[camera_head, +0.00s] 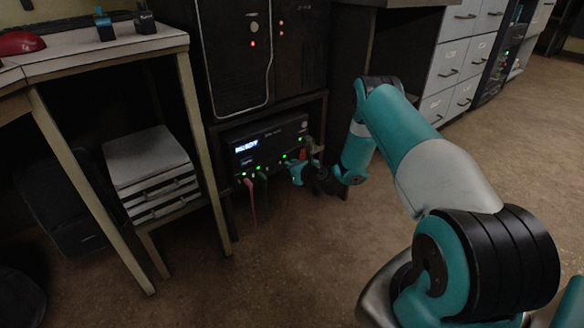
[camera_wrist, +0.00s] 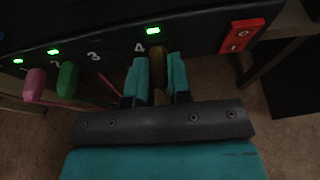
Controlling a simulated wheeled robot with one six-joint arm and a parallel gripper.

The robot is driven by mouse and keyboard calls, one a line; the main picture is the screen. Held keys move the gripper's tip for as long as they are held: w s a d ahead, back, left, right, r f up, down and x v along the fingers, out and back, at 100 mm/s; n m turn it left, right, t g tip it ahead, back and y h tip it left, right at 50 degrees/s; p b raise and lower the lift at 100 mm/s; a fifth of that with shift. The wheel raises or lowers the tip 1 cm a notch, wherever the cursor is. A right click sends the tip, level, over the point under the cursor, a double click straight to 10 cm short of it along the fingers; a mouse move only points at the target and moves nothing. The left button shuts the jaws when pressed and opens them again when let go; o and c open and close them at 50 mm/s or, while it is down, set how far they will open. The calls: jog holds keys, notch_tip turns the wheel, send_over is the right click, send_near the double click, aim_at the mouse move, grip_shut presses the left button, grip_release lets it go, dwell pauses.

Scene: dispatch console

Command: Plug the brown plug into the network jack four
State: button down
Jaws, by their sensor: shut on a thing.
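My gripper (camera_wrist: 157,82) is shut on the brown plug (camera_wrist: 158,66), with one teal finger on each side of it. The green light (camera_wrist: 153,30) above jack four is lit. In the head view my gripper (camera_head: 297,172) is at the right end of the network unit (camera_head: 268,134), and I cannot make out the plug there.
A pink plug (camera_wrist: 35,84) and a green plug (camera_wrist: 67,78) sit in the jacks to the left, with lit lights above. Jack three, under the number 3 (camera_wrist: 94,56), shows no lit light. A red switch (camera_wrist: 242,36) is to the right. A wooden table leg (camera_head: 206,150) stands left of the unit.

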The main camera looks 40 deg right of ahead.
jog(key=shift+w+r, duration=0.1)
jog(key=c, duration=1)
grip_release()
jog(key=p+v, duration=1.7)
jog(key=p, duration=0.1)
jog(key=shift+r, duration=0.1)
